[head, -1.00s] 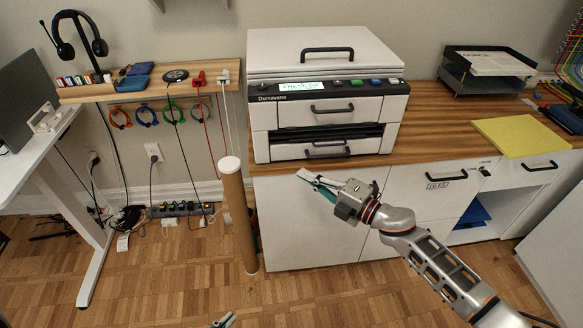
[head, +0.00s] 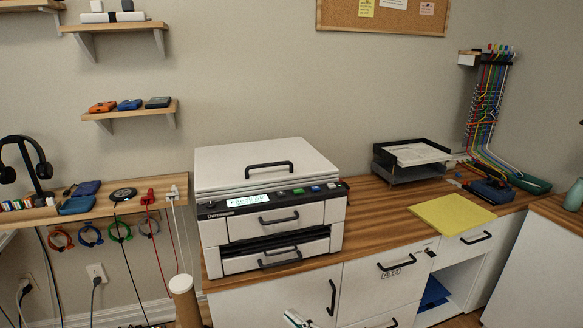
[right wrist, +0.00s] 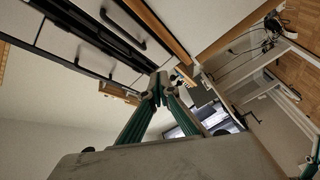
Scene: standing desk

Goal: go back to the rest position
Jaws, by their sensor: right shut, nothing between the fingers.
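My right gripper (head: 296,320) shows only at the bottom edge of the head view, in front of the white cabinet below the printer. In the right wrist view its green-sided fingers (right wrist: 158,92) meet at the tips, shut with nothing between them. Most of my right arm is below the head view. My left gripper is not in the head view now.
A white printer (head: 270,205) stands on the wooden counter (head: 375,225). A paper tray (head: 410,160) and a yellow pad (head: 450,214) lie to its right. A cardboard tube (head: 185,300) stands left of the cabinet (head: 385,275). A low shelf (head: 90,212) holds a headset stand.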

